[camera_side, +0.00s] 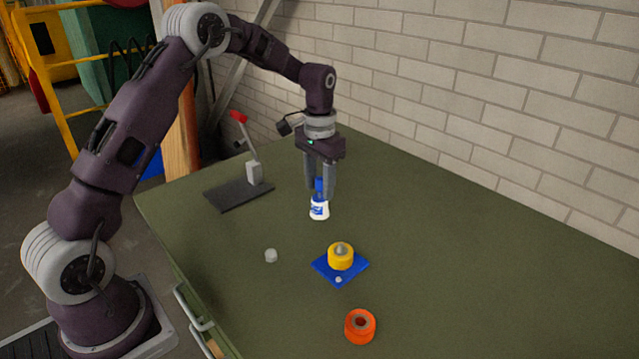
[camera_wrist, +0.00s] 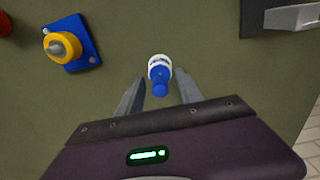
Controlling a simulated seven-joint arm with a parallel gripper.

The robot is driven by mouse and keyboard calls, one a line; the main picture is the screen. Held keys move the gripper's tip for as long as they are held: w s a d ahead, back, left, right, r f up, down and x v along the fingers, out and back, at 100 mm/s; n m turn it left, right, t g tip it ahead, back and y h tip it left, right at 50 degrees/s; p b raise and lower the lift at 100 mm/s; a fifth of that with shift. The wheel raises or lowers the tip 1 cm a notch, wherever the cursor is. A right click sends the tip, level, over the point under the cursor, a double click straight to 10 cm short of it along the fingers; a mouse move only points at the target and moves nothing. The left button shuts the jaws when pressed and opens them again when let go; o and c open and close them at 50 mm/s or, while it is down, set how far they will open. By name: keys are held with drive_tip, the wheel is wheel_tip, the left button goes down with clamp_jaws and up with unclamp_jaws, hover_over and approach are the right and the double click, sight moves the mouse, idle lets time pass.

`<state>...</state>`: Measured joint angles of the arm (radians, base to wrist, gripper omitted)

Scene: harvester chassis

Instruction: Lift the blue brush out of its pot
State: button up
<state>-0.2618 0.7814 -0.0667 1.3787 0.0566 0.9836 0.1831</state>
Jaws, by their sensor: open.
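The blue brush (camera_side: 319,186) stands upright in its white pot (camera_side: 319,211), which has a blue mark on its side. In the wrist view the blue brush (camera_wrist: 159,84) points toward the camera, with the white pot (camera_wrist: 157,62) beyond it. My gripper (camera_side: 319,192) points down over the pot, with its fingers open on either side of the brush. In the wrist view my gripper (camera_wrist: 157,82) shows a gap between each finger and the brush. The part of the brush inside the pot is hidden.
A yellow round part (camera_side: 341,257) sits on a blue plate (camera_side: 328,267) in front of the pot. An orange ring (camera_side: 360,327) lies nearer the front edge. A small white piece (camera_side: 271,256) is at left. A red-handled lever stand (camera_side: 239,192) stands behind left. The table's right side is clear.

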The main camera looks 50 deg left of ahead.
clamp_jaws()
drive_tip(key=shift+r, duration=3.55)
